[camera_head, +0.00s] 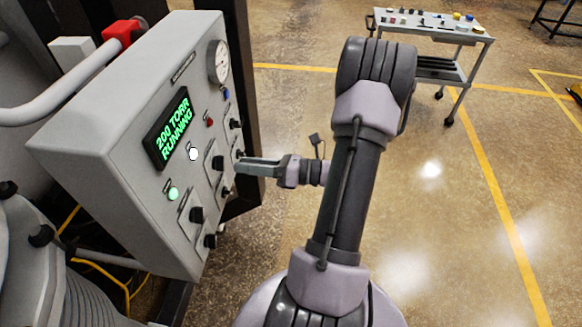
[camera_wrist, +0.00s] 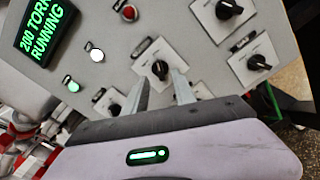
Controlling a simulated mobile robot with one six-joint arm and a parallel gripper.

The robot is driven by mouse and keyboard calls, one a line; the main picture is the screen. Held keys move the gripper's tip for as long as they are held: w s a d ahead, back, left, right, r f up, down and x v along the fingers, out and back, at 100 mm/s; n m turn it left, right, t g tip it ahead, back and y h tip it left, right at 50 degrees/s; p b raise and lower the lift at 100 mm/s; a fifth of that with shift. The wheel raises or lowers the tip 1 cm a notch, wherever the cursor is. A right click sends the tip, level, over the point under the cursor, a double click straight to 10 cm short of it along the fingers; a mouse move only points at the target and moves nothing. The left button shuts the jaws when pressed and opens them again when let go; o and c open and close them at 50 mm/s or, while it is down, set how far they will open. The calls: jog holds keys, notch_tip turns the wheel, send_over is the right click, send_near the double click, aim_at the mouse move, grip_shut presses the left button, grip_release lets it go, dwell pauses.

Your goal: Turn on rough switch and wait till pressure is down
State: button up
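The grey control panel (camera_head: 130,150) fills the left of the head view. Its display (camera_head: 172,130) reads "200 TORR RUNNING" in green; it also shows in the wrist view (camera_wrist: 45,30). The panel bears several black rotary switches; their labels are too small to read, so I cannot tell which is rough. My gripper (camera_head: 238,167) is at the panel's right side. In the wrist view, its fingers (camera_wrist: 162,80) are apart with nothing held. A black switch knob (camera_wrist: 160,69) shows between and just beyond the fingertips; I cannot tell whether they touch it.
A round gauge (camera_head: 218,62) sits at the panel's top right. A green lamp (camera_head: 173,194) and a white lamp (camera_head: 193,154) look lit; a red lamp (camera_head: 209,122) is above them. A wheeled cart (camera_head: 430,70) stands behind, with open floor in front.

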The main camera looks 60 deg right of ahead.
jog(key=v, duration=1.3)
jog(key=shift+w+a, duration=0.1)
